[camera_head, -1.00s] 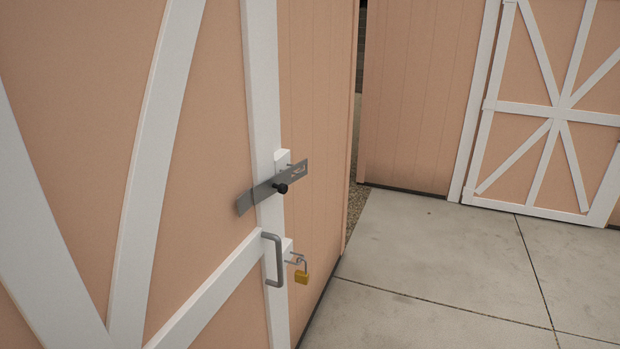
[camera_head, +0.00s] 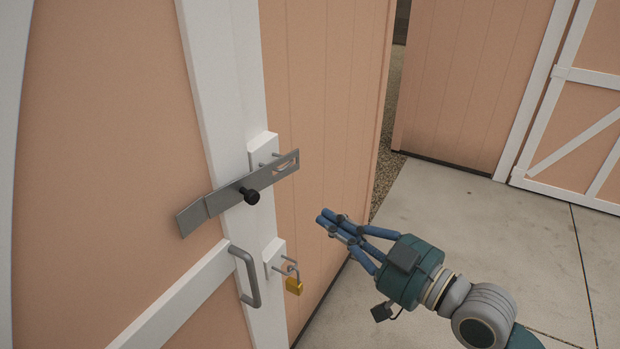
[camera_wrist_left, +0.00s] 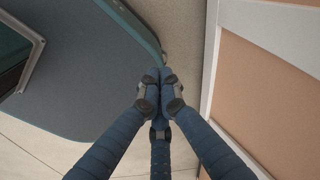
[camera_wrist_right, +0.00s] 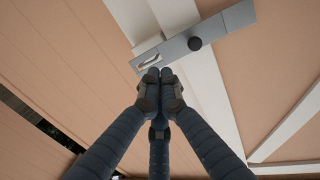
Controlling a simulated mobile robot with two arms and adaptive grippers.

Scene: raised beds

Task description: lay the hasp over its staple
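The hasp is a flat grey metal strap (camera_head: 225,197) with a black knob (camera_head: 250,196) and a slot near its right end. It lies slantwise across the white door trim and also shows in the right wrist view (camera_wrist_right: 190,42). Its slotted end sticks out past a white block (camera_head: 262,147) with small metal pins; I cannot tell which part is the staple, or whether anything passes through the slot. My right gripper (camera_head: 328,222) is shut and empty, right of and below the hasp, apart from it. My left gripper (camera_wrist_left: 160,76) is shut and empty, outside the head view.
A brass padlock (camera_head: 294,286) hangs from metal on a lower white block (camera_head: 273,258). A grey pull handle (camera_head: 246,277) is left of it. A gap opens beyond the door panel. Concrete paving (camera_head: 450,215) at right is clear.

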